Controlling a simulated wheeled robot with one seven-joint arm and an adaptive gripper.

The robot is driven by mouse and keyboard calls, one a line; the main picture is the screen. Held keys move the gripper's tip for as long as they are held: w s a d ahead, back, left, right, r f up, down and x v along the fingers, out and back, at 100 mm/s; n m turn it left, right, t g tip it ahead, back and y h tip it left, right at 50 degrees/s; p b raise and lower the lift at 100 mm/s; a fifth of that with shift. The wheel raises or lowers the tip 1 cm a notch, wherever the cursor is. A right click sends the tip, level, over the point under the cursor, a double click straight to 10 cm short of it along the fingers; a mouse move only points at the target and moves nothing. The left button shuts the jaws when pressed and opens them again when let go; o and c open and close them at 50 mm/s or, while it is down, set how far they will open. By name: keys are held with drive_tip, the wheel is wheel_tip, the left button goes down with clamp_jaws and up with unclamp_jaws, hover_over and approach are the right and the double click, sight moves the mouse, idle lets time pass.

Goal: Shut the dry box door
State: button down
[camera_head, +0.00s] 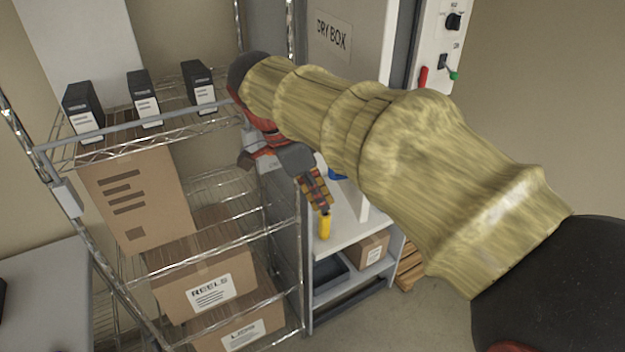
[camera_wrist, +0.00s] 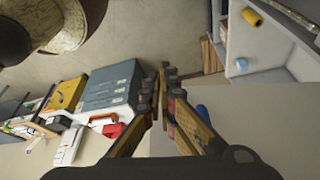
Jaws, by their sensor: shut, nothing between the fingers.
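The dry box (camera_head: 333,35) is a pale cabinet at the top centre of the head view, with a "DRY BOX" label on its panel. My sleeved arm crosses in front of it and hides its middle, so I cannot tell the door's outline or how far it stands open. My gripper (camera_head: 318,203) points down left of the arm, near the cabinet's lower part, with its fingers together and empty. In the wrist view the fingertips (camera_wrist: 167,75) are close together, beside a plain pale panel (camera_wrist: 255,115). I cannot tell whether they touch it.
A wire rack (camera_head: 225,260) with cartons and black boxes stands left. A yellow cylinder (camera_head: 324,227) stands on a pale surface below my gripper. A switch panel (camera_head: 447,40) is at upper right. The wrist view shows grey cases (camera_wrist: 110,88) and a blue item (camera_wrist: 201,110).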

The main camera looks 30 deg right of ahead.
drive_tip(key=d, duration=0.1)
drive_tip(key=d+f+p, duration=0.1)
drive_tip(key=d, duration=0.1)
drive_tip(key=s+d, duration=0.1)
drive_tip(key=shift+d+f, duration=0.2)
drive_tip(key=shift+d, duration=0.15)
